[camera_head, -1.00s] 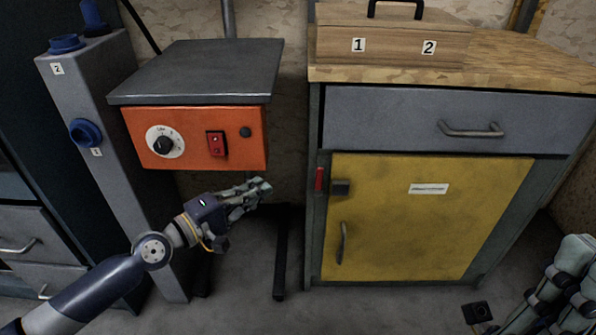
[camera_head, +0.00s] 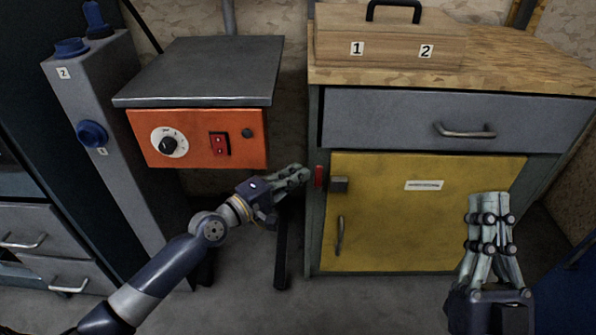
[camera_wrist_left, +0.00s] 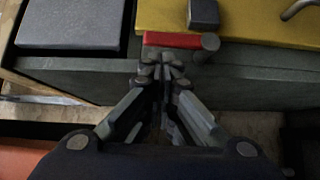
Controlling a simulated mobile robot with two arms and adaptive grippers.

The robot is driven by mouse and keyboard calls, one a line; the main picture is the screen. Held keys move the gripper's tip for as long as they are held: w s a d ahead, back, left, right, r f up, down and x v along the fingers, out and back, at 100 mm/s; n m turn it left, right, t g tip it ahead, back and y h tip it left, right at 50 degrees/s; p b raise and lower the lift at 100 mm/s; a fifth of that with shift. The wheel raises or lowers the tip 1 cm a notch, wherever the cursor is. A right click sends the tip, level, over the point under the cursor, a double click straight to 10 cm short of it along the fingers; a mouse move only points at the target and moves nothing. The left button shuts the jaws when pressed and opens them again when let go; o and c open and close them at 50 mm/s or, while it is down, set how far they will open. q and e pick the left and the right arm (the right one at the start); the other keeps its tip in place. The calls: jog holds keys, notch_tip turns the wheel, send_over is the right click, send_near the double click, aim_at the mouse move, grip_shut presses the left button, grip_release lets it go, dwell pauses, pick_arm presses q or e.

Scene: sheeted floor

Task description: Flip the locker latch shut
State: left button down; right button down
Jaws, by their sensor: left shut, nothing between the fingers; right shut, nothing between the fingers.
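The locker is the yellow door (camera_head: 420,215) in the grey cabinet, and it looks closed. Its latch has a red piece (camera_head: 319,177) on the frame left of the door and a dark block (camera_head: 339,184) on the door's edge. My left gripper (camera_head: 303,172) is shut and empty, just left of the red piece. In the left wrist view, the fingertips (camera_wrist_left: 162,62) are right at the red latch piece (camera_wrist_left: 172,40); I cannot tell whether they touch. The dark block (camera_wrist_left: 204,14) lies beyond. My right gripper (camera_head: 488,196) is shut and empty, in front of the door's right part.
A grey drawer (camera_head: 410,118) is above the door, with a wooden box (camera_head: 390,45) on the countertop. An orange control box (camera_head: 190,138) stands left, beside a grey post with blue knobs (camera_head: 92,134). The door handle (camera_head: 340,236) is below the latch.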

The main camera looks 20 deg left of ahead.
pick_arm(q)
jog(key=shift+w+d, duration=0.1)
jog(key=shift+d, duration=0.2)
pick_arm(e)
jog(key=shift+w+f+g, duration=0.3)
jog(key=shift+w+f, duration=0.05)
jog(key=shift+f, duration=0.05)
